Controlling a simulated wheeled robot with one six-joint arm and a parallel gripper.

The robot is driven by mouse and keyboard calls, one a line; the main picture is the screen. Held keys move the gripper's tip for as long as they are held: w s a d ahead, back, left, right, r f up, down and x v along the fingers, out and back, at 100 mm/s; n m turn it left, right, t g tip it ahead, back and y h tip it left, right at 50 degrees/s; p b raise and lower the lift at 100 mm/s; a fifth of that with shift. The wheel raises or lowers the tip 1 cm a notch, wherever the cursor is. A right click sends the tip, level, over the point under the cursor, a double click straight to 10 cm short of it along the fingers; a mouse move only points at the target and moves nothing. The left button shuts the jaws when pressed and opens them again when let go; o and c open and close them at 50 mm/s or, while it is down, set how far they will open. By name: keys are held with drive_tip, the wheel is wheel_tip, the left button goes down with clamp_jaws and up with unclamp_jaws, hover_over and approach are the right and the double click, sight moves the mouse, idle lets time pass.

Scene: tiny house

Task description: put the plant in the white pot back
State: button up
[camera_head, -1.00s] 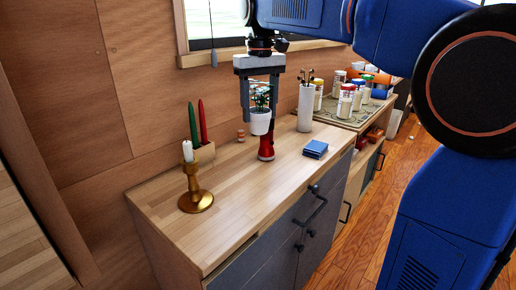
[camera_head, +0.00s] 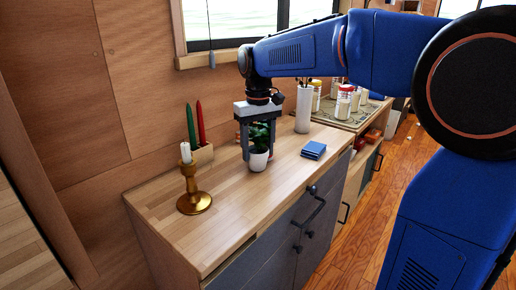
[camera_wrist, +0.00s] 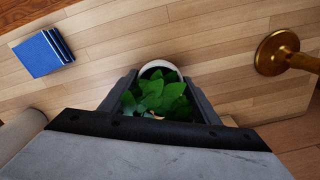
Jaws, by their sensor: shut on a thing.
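The plant has green leaves (camera_wrist: 155,95) and sits in a small white pot (camera_head: 258,161). My gripper (camera_head: 259,153) points down over the wooden counter (camera_head: 232,196) with a finger on each side of the pot, shut on it. The pot is upright and low at the counter top; I cannot tell whether its base touches the wood. In the wrist view the leaves fill the space between the fingers, and the white pot rim (camera_wrist: 158,66) shows beyond them.
A brass candlestick (camera_head: 194,190) with a white candle stands left, before a holder (camera_head: 203,155) with green and red candles. Blue books (camera_head: 314,149) lie right of the pot. A white cylinder vase (camera_head: 303,110) stands behind.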

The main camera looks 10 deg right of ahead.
drive_tip(key=o, duration=1.2)
drive_tip(key=shift+f, duration=0.1)
drive_tip(key=shift+c, duration=0.2)
wheel_tip(320, 180, up, 12)
drive_tip(key=shift+r, duration=0.15)
